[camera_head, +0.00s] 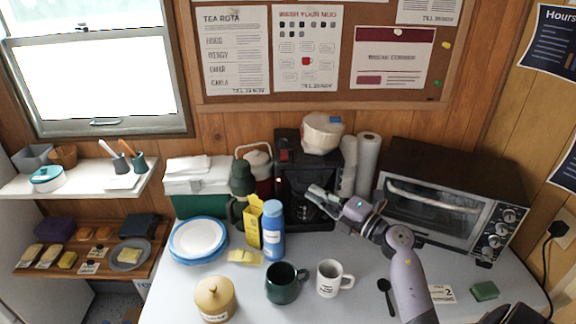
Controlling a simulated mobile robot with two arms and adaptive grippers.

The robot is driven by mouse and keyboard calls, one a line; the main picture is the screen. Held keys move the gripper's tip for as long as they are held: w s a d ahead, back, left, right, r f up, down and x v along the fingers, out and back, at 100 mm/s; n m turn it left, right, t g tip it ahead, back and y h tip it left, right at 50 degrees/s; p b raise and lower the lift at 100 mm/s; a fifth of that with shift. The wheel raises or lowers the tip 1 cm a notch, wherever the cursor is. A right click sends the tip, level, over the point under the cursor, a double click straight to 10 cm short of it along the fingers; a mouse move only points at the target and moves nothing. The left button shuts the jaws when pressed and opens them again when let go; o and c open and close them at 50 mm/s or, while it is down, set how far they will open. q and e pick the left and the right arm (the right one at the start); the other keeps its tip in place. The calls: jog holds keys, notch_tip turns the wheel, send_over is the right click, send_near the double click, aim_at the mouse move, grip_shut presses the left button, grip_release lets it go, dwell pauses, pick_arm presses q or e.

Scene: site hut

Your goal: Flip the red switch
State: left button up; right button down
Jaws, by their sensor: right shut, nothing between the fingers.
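A dark coffee maker (291,189) stands at the back of the table against the wood wall. A small red switch (284,155) shows on its upper left front. A small lit spot shows lower on the same side. My right gripper (312,189) is shut and empty in front of the coffee maker, to the right of the red switch and lower in the picture. It points left and looks apart from the switch. It covers part of the machine's front. My left gripper is not in view.
A blue bottle (273,230), yellow box (253,221) and flask (242,179) stand left. Mugs (286,284) are in front.

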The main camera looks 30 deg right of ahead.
aim_at(284, 155)
jog(key=d+p+x, duration=0.3)
jog(key=x, duration=0.9)
jog(key=shift+x, duration=0.8)
